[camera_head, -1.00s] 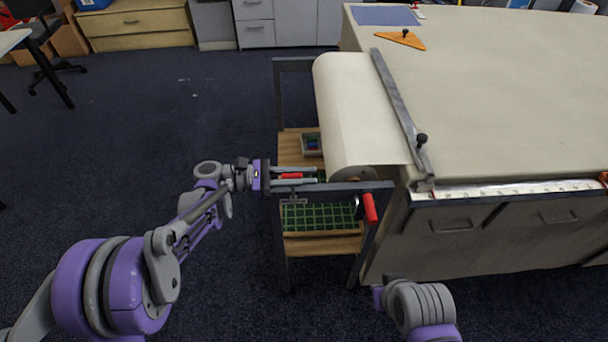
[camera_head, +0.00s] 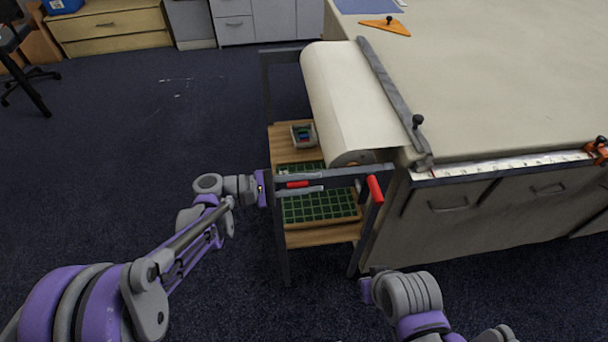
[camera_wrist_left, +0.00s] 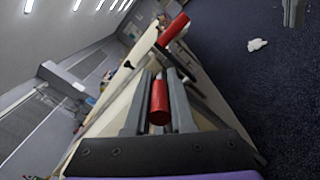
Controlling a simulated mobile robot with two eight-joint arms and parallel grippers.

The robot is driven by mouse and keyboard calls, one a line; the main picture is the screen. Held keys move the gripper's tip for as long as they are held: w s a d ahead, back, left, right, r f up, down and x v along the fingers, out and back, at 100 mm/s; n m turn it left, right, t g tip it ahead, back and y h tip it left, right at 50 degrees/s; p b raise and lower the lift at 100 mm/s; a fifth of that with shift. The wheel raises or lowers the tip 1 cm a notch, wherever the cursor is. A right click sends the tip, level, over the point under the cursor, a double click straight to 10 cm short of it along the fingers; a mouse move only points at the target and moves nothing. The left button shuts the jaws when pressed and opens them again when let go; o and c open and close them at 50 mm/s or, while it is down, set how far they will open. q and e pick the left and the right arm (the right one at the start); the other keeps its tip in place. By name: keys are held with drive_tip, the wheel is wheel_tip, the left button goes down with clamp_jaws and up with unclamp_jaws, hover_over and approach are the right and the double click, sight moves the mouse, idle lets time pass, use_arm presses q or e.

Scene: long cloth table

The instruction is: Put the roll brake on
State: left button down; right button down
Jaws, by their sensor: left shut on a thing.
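The paper roll (camera_head: 335,95) hangs at the left end of the long table in a dark metal frame (camera_head: 335,173). A red handle (camera_head: 375,188) sits at the right of this frame's front bar; a farther red handle also shows in the left wrist view (camera_wrist_left: 172,30). My left gripper (camera_head: 315,182) reaches in from the left at the front bar. It is shut on a red grip (camera_head: 297,184), which lies between the fingers in the left wrist view (camera_wrist_left: 158,103). I cannot tell how this grip joins the frame.
A wooden shelf with a green gridded mat (camera_head: 320,207) and a small tray (camera_head: 303,134) is under the roll. A metal straightedge (camera_head: 390,95) with a black knob lies across the cloth table (camera_head: 480,90).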

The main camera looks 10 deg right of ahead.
use_arm(q)
drive_tip(key=s+f+m+b, duration=0.3)
drive_tip(key=s+f+m, duration=0.1)
drive_tip(key=f+m, duration=0.1)
drive_tip(key=shift+m, duration=0.6)
idle(0.4)
drive_tip(key=c, duration=0.8)
unclamp_jaws()
drive_tip(key=shift+o, duration=0.2)
drive_tip(key=shift+a, duration=0.15)
drive_tip(key=a, duration=1)
drive_tip(key=shift+a, duration=0.3)
drive_tip(key=shift+a, duration=0.1)
